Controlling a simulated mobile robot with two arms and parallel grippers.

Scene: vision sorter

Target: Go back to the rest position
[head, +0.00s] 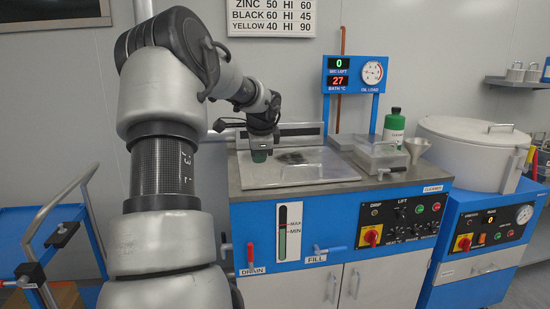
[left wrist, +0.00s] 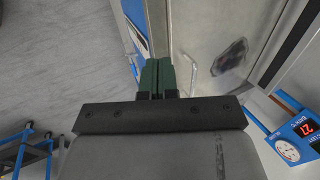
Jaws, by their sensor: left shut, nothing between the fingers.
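My left arm reaches in from the left of the head view, over the blue cleaning machine (head: 335,215). My left gripper (head: 259,156) hangs fingers down above the left part of the machine's metal top (head: 325,175). In the left wrist view its green fingers (left wrist: 157,76) are together, with nothing between them. The metal top, with a dark patch on it, also shows in that view (left wrist: 205,45). My right gripper is in neither view.
A display post (head: 354,77) stands behind the machine. A lidded round machine (head: 470,150) is further right. A blue cart (head: 45,235) stands at the left.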

